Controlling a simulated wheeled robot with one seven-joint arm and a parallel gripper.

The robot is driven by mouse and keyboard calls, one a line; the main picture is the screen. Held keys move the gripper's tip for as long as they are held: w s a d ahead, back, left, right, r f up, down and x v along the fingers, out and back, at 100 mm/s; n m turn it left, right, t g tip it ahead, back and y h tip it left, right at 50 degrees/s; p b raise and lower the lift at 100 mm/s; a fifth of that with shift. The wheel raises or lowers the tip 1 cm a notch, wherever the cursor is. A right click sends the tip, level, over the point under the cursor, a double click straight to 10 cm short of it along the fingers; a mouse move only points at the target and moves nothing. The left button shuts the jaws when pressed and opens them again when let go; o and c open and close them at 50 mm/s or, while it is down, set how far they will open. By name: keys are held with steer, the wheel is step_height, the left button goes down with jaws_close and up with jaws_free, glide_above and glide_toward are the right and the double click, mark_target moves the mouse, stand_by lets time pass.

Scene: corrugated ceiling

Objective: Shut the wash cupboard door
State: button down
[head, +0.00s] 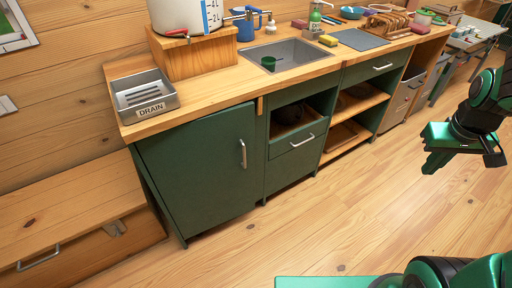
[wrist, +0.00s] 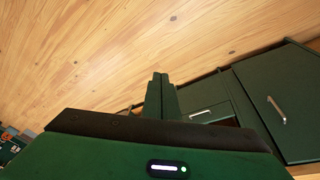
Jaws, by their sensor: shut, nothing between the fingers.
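The wash cupboard door (head: 200,165) is a dark green panel with a pale upright handle (head: 243,153), below the left end of the wooden counter. It lies close to the cupboard front; whether a narrow gap remains at its handle edge is hard to tell. In the wrist view the door (wrist: 292,90) is at the right, with its handle (wrist: 276,106). My green gripper (head: 430,168) is out over the floor at the right, well apart from the door. In the wrist view its fingers (wrist: 160,78) are together and empty.
A drain tray (head: 145,98) and a sink (head: 285,55) are on the counter (head: 215,82). A green drawer (head: 298,140) and open shelves are right of the door. A low wooden chest (head: 70,225) stands at the left. The floor (head: 335,225) in front is clear.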

steer(key=w+a+f+n+t, duration=0.2)
steer(key=w+a+f+n, duration=0.15)
steer(key=w, duration=0.55)
steer(key=w+a+f+n+t, duration=0.2)
steer(key=w+a+f+n, duration=0.15)
steer(key=w, duration=0.65)
steer(key=w+a+f+n+t+y, duration=0.2)
steer(key=w+a+f+n+t, duration=0.2)
steer(key=w+a+f+n, duration=0.45)
steer(key=a+f+n+t+y, duration=0.2)
steer(key=a+f, duration=0.1)
steer(key=a, duration=0.5)
steer(key=a+f+n+t+y, duration=0.1)
steer(key=a+f+n+y, duration=0.15)
steer(key=a, duration=0.45)
steer(key=s+a+f+n+t+y, duration=0.2)
steer(key=s+a+f+n+y, duration=0.25)
steer(key=s+a, duration=0.35)
glide_toward(251, 141)
steer(key=shift+n+h, duration=0.3)
steer(key=shift+n, duration=0.15)
steer(key=x, duration=0.6)
steer(key=shift+w+a+r, duration=0.1)
steer(key=shift+w+a, duration=0.1)
